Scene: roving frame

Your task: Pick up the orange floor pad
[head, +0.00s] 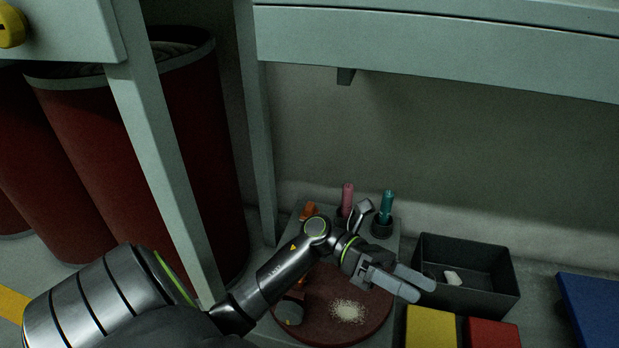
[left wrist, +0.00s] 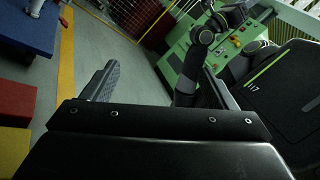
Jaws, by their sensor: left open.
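My left gripper (head: 422,291) is open and empty, its fingers pointing right above a round dark red disc (head: 383,322) on a grey board. Its open fingers (left wrist: 160,70) also show in the left wrist view with nothing between them. I see no plainly orange flat pad. A small orange piece (head: 309,211) lies at the board's back left. Another orange piece (head: 298,292) sits on the disc's left side, partly hidden by my left arm. I cannot tell whether either is the orange floor pad. My right gripper is not in view.
A black open bin (head: 498,296) holding a small white piece stands to the right. Yellow (head: 430,328) and red (head: 492,334) blocks are in front of it. Pink (head: 347,199) and teal (head: 386,206) upright items stand behind the gripper. A table leg (head: 165,185) and red drums (head: 130,150) are left.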

